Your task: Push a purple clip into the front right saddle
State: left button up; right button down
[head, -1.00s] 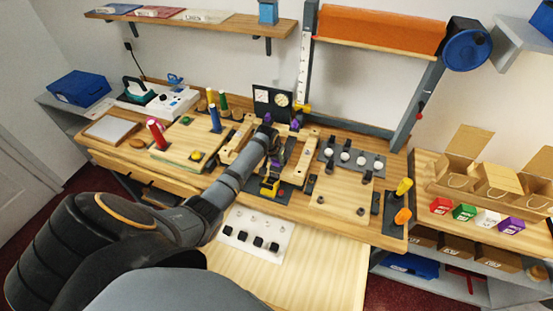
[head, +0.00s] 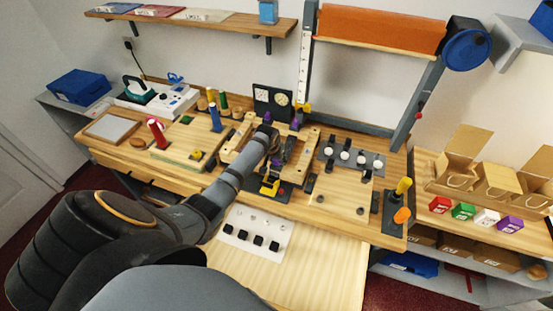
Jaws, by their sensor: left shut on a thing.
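A wooden fixture (head: 304,153) with light side rails stands mid-bench. Purple clips show at its back, one at the back left (head: 267,118) and one at the back right (head: 296,125). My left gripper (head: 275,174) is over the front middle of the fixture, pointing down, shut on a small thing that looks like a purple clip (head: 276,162). The gripper's dark parts hide most of this clip and the saddle under it. I cannot tell whether the clip touches a saddle. A yellow part (head: 269,188) shows at the gripper's front. My right gripper is out of view.
A dark plate with white knobs (head: 361,158) is right of the fixture. Red (head: 157,128), blue (head: 215,118) and green handles stand at the left. A white panel with black knobs (head: 256,228) is in front. Gauges (head: 274,100) stand behind.

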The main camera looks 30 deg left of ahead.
pick_arm(q)
jog(key=shift+s+f, duration=0.15)
jog(key=shift+f, duration=0.35)
dwell(0.3)
jog(key=o, duration=0.7)
jog(key=shift+d+f, duration=0.1)
jog(key=shift+o, duration=0.8)
jog(key=shift+f, duration=0.1)
jog(key=o, duration=0.4)
notch_tip(320, 180, up, 2)
jog(key=shift+r, duration=2.2)
